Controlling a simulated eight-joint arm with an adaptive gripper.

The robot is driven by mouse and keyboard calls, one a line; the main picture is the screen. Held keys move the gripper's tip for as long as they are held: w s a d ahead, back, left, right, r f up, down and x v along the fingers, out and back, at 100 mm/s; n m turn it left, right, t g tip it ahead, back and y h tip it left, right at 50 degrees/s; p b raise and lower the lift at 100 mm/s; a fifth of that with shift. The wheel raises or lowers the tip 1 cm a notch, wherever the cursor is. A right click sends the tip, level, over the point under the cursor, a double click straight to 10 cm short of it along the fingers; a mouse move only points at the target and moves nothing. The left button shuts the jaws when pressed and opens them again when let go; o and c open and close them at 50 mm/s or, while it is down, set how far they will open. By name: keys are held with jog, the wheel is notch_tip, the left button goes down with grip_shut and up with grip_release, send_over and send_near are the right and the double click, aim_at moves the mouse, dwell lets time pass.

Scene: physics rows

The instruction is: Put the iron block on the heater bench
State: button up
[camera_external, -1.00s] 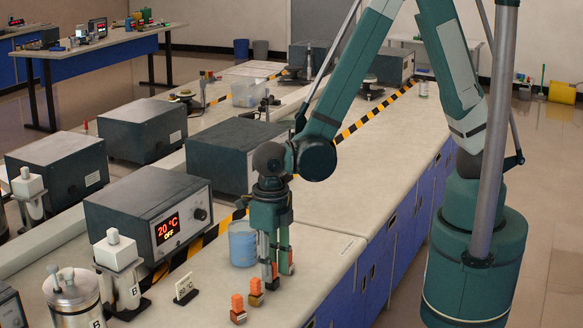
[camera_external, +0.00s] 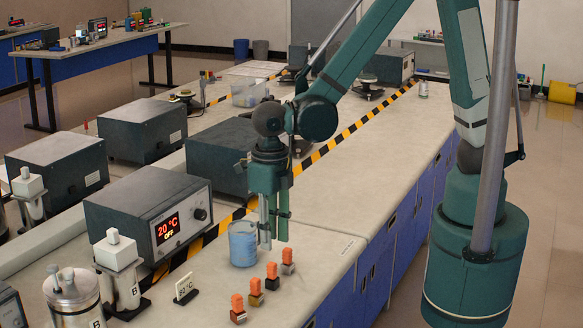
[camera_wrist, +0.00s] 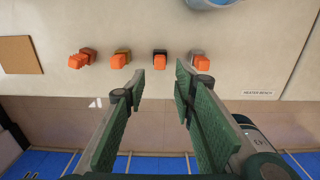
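Several small blocks with orange tops stand in a row on the bench. The dark block (camera_external: 272,284), which looks like the iron one, also shows in the wrist view (camera_wrist: 160,53). A grey block (camera_external: 287,267) stands on one side of it, and brass-coloured (camera_external: 255,300) and copper-brown (camera_external: 238,318) blocks on the other. My gripper (camera_external: 274,243) is above the bench near the row, with fingers apart and empty; the wrist view shows the gap (camera_wrist: 160,72) below the dark block. A "HEATER BENCH" label (camera_wrist: 258,93) is on the bench top (camera_external: 325,255) near its front edge.
A heater box (camera_external: 160,222) reads 20 °C OFF, with an "80 °C" sign (camera_external: 186,289) in front. A steel vessel (camera_external: 74,298) stands at lower left. The bench top right of my gripper is clear.

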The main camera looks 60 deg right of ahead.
jog(key=shift+r, duration=1.2)
jog(key=w+d+r+m+t+y, duration=0.1)
jog(key=w+d+r+m+t, duration=0.1)
jog(key=d+r+m, duration=0.65)
jog(key=w+d+r+m+t, duration=0.1)
jog(key=d+r+m, duration=0.4)
jog(key=d+m, duration=0.55)
jog(key=s+d+r+m+t, duration=0.2)
jog(key=s+d+m, duration=0.1)
jog(key=d+m, duration=0.5)
jog(key=s+d+r+m+t+h, duration=0.1)
jog(key=s+d+r+m+t, duration=0.1)
jog(key=d+m, duration=0.7)
jog(key=shift+s+d+r, duration=0.55)
jog(key=shift+d+r, duration=0.2)
jog(key=shift+d, duration=0.5)
